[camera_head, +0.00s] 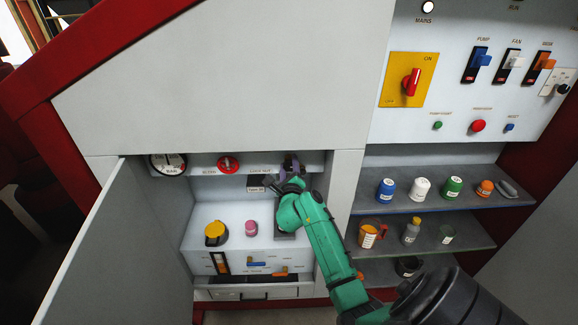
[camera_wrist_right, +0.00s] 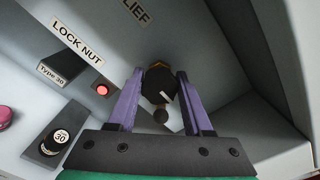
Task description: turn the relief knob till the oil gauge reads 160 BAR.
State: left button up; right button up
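The oil gauge (camera_head: 168,164) is a round white dial with a dark rim at the upper left of the open cabinet; its upper part is hidden by the panel above. "BAR" shows on it, but the reading is too small to tell. My right gripper (camera_head: 291,164) reaches into the cabinet's upper right. In the wrist view, the black relief knob (camera_wrist_right: 160,86) with a pale mark lies between my right gripper's purple fingertips (camera_wrist_right: 160,78), which appear to touch it on both sides. The label above it shows only "LIEF". My left gripper is not in view.
A red handle (camera_head: 228,164) sits right of the gauge. A lock nut label (camera_wrist_right: 77,41) and red lamp (camera_wrist_right: 102,90) are near the knob. Below are a yellow-topped knob (camera_head: 216,233) and pink knob (camera_head: 251,228). The cabinet's right wall (camera_head: 343,190) stands close to my arm.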

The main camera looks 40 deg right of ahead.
grip_shut()
jog(key=n+p, duration=0.1)
jog(key=p, duration=0.2)
jog(key=shift+r+n, duration=0.3)
jog(key=shift+n, duration=0.1)
jog(key=shift+f+n, duration=0.15)
jog(key=shift+n, duration=0.15)
jog(key=shift+f, duration=0.2)
jog(key=o, duration=1)
grip_release()
jog(key=shift+o, duration=0.2)
jog(key=v, duration=1.4)
jog(key=shift+s+a+b, duration=0.15)
jog(key=shift+a+b, duration=0.05)
jog(key=shift+b, duration=0.15)
